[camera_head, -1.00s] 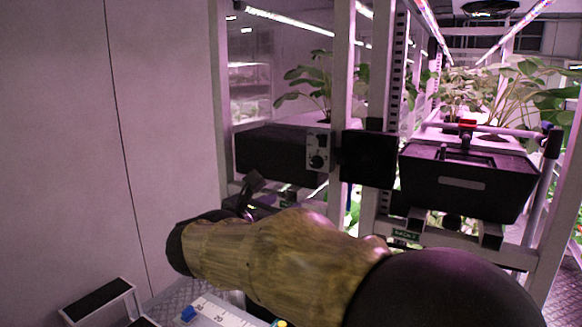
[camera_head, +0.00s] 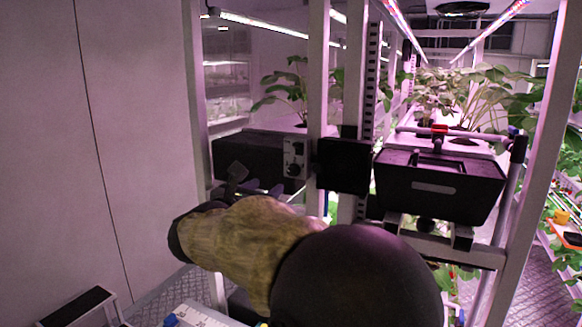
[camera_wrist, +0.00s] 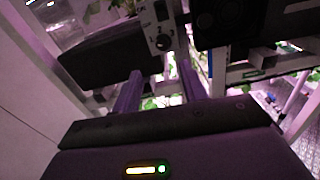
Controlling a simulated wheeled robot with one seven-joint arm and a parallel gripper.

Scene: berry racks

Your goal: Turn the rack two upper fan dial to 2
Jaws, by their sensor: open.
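A light control panel (camera_head: 294,157) with dark dials is fixed to the rack post, between a dark trough on its left and a black box on its right. In the wrist view the panel (camera_wrist: 158,24) is at the top centre, with a dark round dial (camera_wrist: 163,43) low on it. My gripper (camera_wrist: 160,82) is open and empty. Its two fingers point toward the panel and stop below the dial, apart from it. In the head view my gripper (camera_head: 240,180) is small and partly hidden by my arm, left of and below the panel. The dial's setting is too small to read.
The black box (camera_head: 343,165) sits right of the panel on the rack post. The dark trough (camera_head: 245,158) is on the left. A white wall (camera_head: 90,150) closes the left side.

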